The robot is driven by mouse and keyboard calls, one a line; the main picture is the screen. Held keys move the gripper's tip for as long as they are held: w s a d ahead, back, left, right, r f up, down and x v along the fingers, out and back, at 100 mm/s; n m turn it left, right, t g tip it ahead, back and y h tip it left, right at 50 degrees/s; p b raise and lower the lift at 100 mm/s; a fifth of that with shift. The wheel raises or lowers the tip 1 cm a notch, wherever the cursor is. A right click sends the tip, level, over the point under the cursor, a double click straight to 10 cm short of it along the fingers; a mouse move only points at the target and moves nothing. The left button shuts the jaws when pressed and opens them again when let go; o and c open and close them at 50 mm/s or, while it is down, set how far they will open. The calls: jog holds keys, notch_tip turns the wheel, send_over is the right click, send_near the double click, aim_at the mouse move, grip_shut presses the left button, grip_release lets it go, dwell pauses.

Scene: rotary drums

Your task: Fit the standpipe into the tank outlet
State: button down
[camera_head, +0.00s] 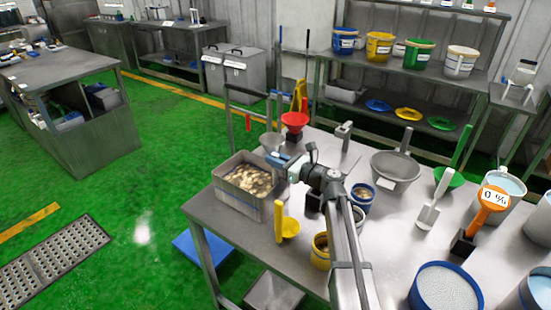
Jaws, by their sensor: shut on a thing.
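A grey open tank (240,207) stands at the left end of the steel table, with pale, pebble-like contents inside. My gripper (277,160) is at the tank's far right edge, reached by my arm from the lower right. It is shut on what I take to be the standpipe, which is too small and too covered by the gripper to make out. The tank outlet cannot be made out, so I cannot tell whether the pipe touches it.
A red funnel (294,120) stands behind the gripper. A yellow scoop (288,228) stands right of the tank, near small blue (361,199) and yellow (320,257) tubs. The table (207,207) ends just left of the tank.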

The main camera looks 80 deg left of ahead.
jog(key=shift+f, duration=0.3)
jog(key=c, duration=1)
grip_release()
jog(key=shift+o, duration=0.2)
jog(key=v, duration=1.4)
